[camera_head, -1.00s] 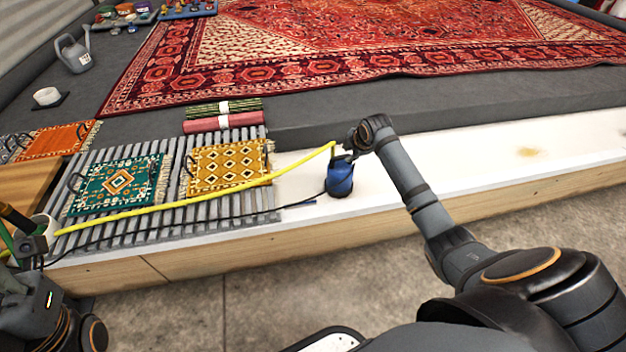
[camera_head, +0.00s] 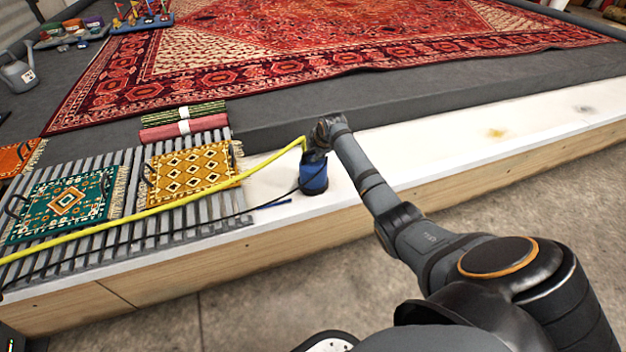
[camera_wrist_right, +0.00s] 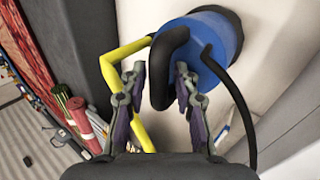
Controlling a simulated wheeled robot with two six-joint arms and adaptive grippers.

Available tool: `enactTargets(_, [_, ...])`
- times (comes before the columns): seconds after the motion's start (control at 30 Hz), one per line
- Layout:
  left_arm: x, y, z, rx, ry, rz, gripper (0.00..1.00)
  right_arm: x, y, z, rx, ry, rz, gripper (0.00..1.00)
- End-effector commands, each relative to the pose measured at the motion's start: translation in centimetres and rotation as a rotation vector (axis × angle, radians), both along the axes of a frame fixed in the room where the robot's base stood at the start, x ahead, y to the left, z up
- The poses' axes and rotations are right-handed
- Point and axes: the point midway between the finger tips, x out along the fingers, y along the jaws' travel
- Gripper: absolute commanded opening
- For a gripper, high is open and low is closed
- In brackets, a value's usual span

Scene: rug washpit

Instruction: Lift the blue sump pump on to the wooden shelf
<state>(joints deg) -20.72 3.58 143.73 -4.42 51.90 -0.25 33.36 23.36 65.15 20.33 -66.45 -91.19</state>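The blue sump pump (camera_head: 314,178) stands on the white-topped ledge (camera_head: 440,152) with a wooden front, right of the grey slats. A yellow hose and a black cable run from it. In the right wrist view the pump (camera_wrist_right: 222,38) is at the top, with its black handle (camera_wrist_right: 167,72) reaching down between the fingers. My right gripper (camera_head: 316,150) is at the top of the pump. Its fingers (camera_wrist_right: 160,95) are apart, one each side of the handle; firm contact does not show. My left gripper is out of view. No separate wooden shelf shows now.
Rolled rugs (camera_head: 184,128) and a big red rug (camera_head: 330,50) lie behind. The ledge right of my arm is clear.

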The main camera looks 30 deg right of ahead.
Motion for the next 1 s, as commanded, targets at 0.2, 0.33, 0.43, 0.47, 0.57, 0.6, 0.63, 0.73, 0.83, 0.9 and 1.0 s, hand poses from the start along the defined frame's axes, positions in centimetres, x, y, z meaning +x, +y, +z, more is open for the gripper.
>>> enactTargets(0.2, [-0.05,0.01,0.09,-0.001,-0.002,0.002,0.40,0.08,-0.01,0.02,0.000,0.000,0.000,0.30])
enactTargets(0.33, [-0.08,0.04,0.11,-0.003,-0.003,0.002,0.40,0.07,-0.01,0.01,0.000,0.000,0.000,0.14])
enactTargets(0.43, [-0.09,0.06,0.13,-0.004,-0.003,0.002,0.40,0.06,-0.01,0.00,0.000,0.000,0.000,0.00])
enactTargets(0.47, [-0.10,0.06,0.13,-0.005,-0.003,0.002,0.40,0.06,-0.01,0.00,0.000,0.000,0.000,0.00])
enactTargets(0.57, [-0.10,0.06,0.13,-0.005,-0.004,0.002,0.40,0.04,-0.01,-0.01,0.000,0.001,0.000,0.00])
enactTargets(0.6, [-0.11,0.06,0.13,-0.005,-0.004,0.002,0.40,0.05,-0.01,-0.02,0.000,0.001,0.000,0.00])
enactTargets(0.63, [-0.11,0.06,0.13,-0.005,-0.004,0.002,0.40,0.05,-0.01,-0.02,0.000,0.001,0.000,0.00])
enactTargets(0.73, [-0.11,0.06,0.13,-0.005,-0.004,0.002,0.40,0.04,-0.01,-0.02,0.000,0.001,0.000,0.00])
enactTargets(0.83, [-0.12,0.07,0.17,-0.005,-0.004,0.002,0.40,0.25,-0.04,0.42,-0.002,-0.008,0.001,0.00])
enactTargets(0.9, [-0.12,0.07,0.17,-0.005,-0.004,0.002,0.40,0.25,-0.04,0.42,-0.002,-0.008,0.001,0.00])
enactTargets(1.0, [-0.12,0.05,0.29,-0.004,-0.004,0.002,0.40,0.25,-0.04,0.58,-0.002,-0.008,0.001,0.00])
